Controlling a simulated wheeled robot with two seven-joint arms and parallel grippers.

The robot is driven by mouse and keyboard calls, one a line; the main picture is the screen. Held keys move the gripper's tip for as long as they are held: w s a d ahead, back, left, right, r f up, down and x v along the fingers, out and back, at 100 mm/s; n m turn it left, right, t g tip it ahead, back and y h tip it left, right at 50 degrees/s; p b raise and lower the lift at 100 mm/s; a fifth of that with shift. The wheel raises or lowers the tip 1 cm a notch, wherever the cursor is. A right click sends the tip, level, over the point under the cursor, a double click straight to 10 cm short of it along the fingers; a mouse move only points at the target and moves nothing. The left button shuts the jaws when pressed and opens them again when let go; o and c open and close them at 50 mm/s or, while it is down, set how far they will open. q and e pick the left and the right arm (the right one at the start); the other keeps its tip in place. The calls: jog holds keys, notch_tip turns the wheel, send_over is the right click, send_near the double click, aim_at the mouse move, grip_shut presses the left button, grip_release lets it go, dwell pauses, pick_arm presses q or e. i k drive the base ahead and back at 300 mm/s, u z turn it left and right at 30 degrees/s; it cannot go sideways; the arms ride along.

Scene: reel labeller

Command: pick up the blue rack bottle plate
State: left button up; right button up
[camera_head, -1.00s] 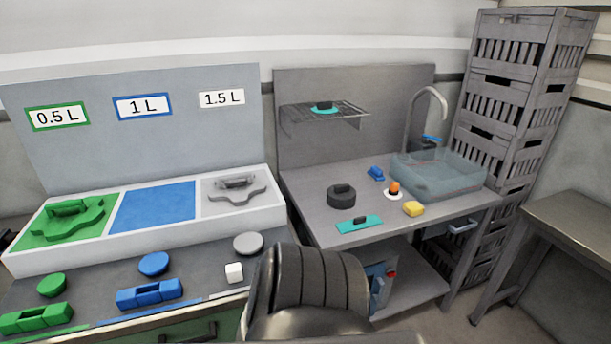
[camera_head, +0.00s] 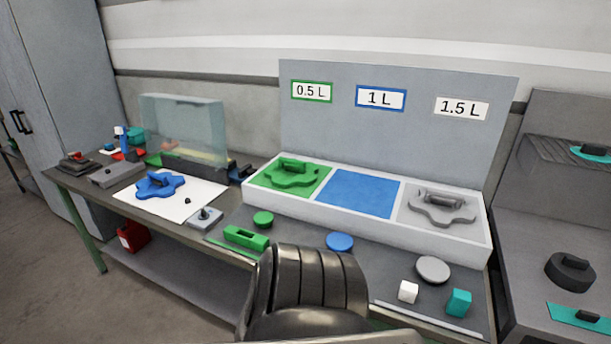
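A blue rack bottle plate (camera_head: 160,187), with wavy lobed edges and a raised handle, lies on a white sheet (camera_head: 138,207) on the left workbench. The blue compartment (camera_head: 358,193) under the 1 L label is empty. Green and grey plates of similar shape, the green plate (camera_head: 292,175) and the grey plate (camera_head: 441,207), sit in the compartments on either side. Neither of my grippers is in view. A dark ribbed part of my own body fills the bottom middle and hides some of the bench front.
A clear upright panel (camera_head: 185,130) stands behind the blue plate. A small grey device (camera_head: 205,217) is at the sheet's front right. A green block (camera_head: 246,237), coloured discs, a white cube (camera_head: 408,291) and a teal block (camera_head: 458,302) lie before the tray (camera_head: 472,236).

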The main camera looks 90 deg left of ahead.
aim_at(341, 242)
jog(key=u, duration=2.1)
